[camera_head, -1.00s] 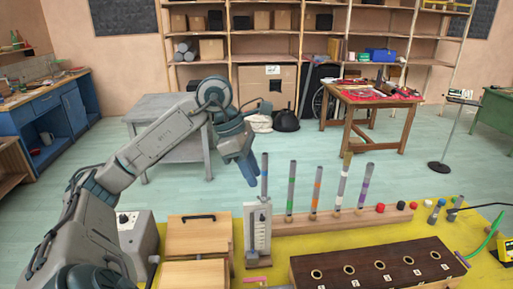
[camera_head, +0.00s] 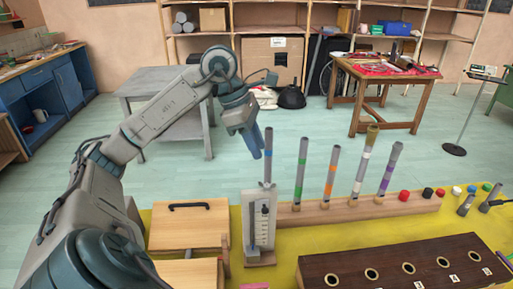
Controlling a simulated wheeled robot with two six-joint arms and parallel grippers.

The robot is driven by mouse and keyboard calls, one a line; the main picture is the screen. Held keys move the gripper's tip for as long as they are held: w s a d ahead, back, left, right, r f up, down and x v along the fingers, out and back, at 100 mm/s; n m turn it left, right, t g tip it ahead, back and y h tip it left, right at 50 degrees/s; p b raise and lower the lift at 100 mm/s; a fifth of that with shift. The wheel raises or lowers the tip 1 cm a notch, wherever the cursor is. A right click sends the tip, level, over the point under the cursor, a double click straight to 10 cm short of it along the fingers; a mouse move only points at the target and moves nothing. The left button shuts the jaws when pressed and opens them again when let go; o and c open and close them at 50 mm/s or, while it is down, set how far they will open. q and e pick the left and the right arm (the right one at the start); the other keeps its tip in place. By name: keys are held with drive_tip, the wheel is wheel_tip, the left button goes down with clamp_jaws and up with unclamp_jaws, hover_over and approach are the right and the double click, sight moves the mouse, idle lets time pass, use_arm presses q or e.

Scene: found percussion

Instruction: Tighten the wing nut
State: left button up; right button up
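My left gripper (camera_head: 257,148) hangs in the air with its blue fingertips pointing down, just left of the blue-banded tube (camera_head: 268,150). The fingers overlap in this view, so their opening cannot be judged. The tube stands upright at a pale upright stand with a slotted scale (camera_head: 250,228) on the yellow table. No wing nut can be made out; it may be too small or hidden. My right gripper is not in view.
Tubes with green (camera_head: 301,165), orange (camera_head: 331,172), white (camera_head: 361,170) and purple (camera_head: 389,170) bands stand on a wooden rail (camera_head: 340,211). A dark box with round holes (camera_head: 388,262) lies in front. Wooden boxes (camera_head: 188,225) stand left. Yellow table (camera_head: 300,243) is bare between stand and dark box.

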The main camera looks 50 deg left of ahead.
sight(274, 183)
use_arm(q)
drive_tip(key=p+x, duration=0.2)
drive_tip(key=x, duration=0.9)
drive_tip(key=shift+a+f+p, duration=0.1)
drive_tip(key=shift+a+p, duration=0.1)
drive_tip(key=shift+p, duration=0.1)
drive_tip(key=shift+w, duration=0.1)
clamp_jaws()
drive_tip(key=shift+f+m+b, duration=0.15)
drive_tip(key=shift+m+b, duration=0.35)
drive_tip(key=shift+m, duration=0.1)
drive_tip(key=shift+m+g+h+b, duration=0.35)
drive_tip(key=shift+m+g, duration=0.25)
drive_tip(key=shift+m, duration=0.5)
drive_tip(key=shift+s+m, duration=0.2)
drive_tip(key=shift+m, duration=0.1)
